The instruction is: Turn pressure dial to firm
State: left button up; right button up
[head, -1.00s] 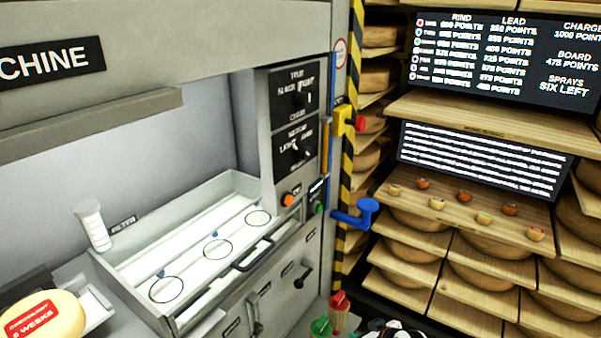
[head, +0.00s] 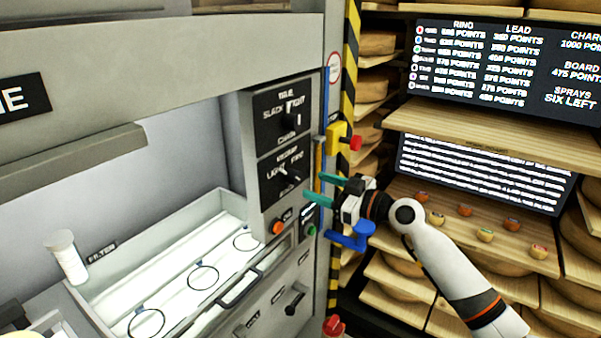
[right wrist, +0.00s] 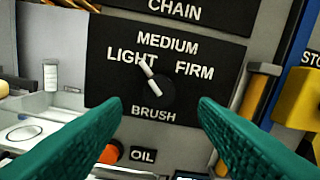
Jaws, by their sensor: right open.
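The pressure dial (right wrist: 158,88) is a dark knob with a white pointer on a black plate marked LIGHT, MEDIUM, FIRM and BRUSH. In the right wrist view its pointer tilts up and left, toward LIGHT. In the head view the dial (head: 284,173) is on the lower black plate of the machine's control column. My right gripper (head: 315,188) is open, its green fingers pointing left at the panel, to the right of the dial. In the right wrist view the fingertips (right wrist: 160,107) straddle the dial's column, apart from it and empty between. My left gripper is out of view.
Above is another dial plate (head: 283,115) marked SLACK, TIGHT and CHAIN. An orange button (head: 278,228) and a green button (head: 311,230) are below. A yellow stop box (head: 338,138) and a blue lever (head: 350,238) stick out close to my gripper.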

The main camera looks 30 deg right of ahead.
aim_at(299, 180)
jog(key=x, duration=0.1)
jog(key=p+x, duration=0.1)
jog(key=x, duration=0.2)
jog(key=shift+w+a+r+p, duration=0.15)
jog(key=shift+w+r+p, duration=0.1)
jog(key=shift+p, duration=0.1)
jog(key=shift+w+a+f, duration=0.2)
jog(key=shift+w+a, duration=0.05)
jog(key=shift+w, duration=0.35)
jog(key=shift+c, duration=0.7)
jog(key=c, duration=0.8)
